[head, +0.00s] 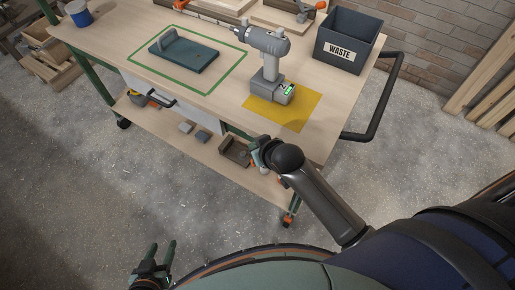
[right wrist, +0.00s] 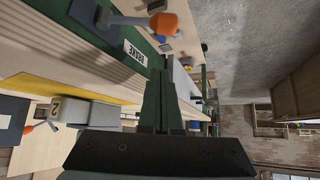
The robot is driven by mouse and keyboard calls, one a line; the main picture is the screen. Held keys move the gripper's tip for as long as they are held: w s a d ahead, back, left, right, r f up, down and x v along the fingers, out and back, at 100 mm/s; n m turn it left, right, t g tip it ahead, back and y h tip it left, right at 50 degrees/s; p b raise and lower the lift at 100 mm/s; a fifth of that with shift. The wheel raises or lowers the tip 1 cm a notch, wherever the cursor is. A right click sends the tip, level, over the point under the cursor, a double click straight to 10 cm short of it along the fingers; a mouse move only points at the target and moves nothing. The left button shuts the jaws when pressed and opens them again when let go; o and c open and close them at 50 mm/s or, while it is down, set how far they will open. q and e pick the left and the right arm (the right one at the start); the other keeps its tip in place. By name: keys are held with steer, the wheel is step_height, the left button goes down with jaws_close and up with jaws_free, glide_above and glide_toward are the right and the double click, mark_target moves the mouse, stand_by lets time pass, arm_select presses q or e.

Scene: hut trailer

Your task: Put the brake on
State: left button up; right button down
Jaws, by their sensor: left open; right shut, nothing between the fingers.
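The right wrist view shows a label reading BRAKE (right wrist: 135,52) on the green frame of the wheeled workbench (head: 120,45). Beside the label is a grey lever with an orange knob (right wrist: 164,23). My right gripper (right wrist: 163,98) is shut and empty, its fingertips below the label and knob in that picture and apart from the knob. In the head view, my right gripper (head: 262,155) is at the bench's front edge, where my own arm hides most of the brake area. My left gripper (head: 157,262) is open and empty above the floor at the bottom left.
A grey drill (head: 268,45) stands on a yellow patch (head: 300,108) on the bench. A WASTE bin (head: 343,55) stands at the back right, near a black push handle (head: 385,105). A blue-grey plate (head: 188,55) lies inside a green outline. The lower shelf (head: 190,140) holds small parts.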

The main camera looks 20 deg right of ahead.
steer(key=shift+w+f, duration=0.15)
steer(key=shift+f, duration=2.5)
